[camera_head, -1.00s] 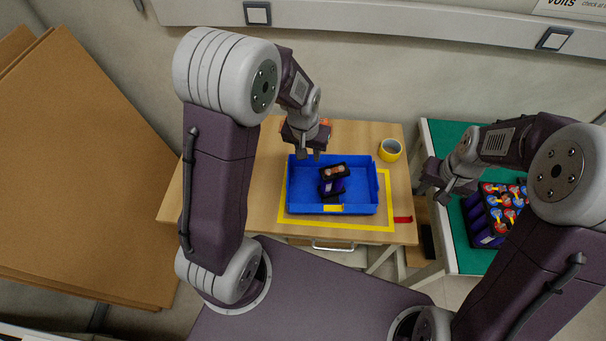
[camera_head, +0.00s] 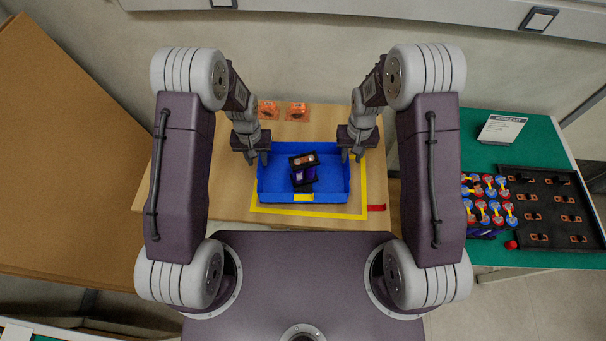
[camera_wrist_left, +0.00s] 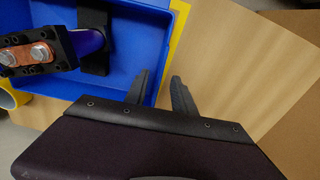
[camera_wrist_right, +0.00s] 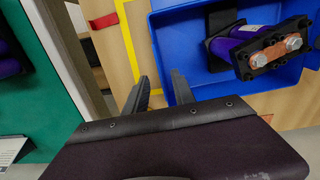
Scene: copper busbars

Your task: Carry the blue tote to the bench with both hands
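The blue tote (camera_head: 335,190) sits on the wooden table (camera_head: 222,175), within a yellow outline. A black and purple module (camera_head: 303,172) with a copper bar lies in it. My left gripper (camera_head: 257,158) is open at the tote's left side wall; in the left wrist view (camera_wrist_left: 160,88) its fingers stand either side of the rim. My right gripper (camera_head: 351,156) is open at the right side wall, and the right wrist view (camera_wrist_right: 159,90) shows its fingers likewise either side of the rim. I cannot tell whether the fingers touch the walls.
A green-topped bench (camera_head: 540,140) stands right of the table, across a gap. It holds a black tray (camera_head: 550,222), several red and blue parts (camera_head: 490,200) and a sign (camera_head: 501,129). Orange pieces (camera_head: 297,112) lie behind the tote.

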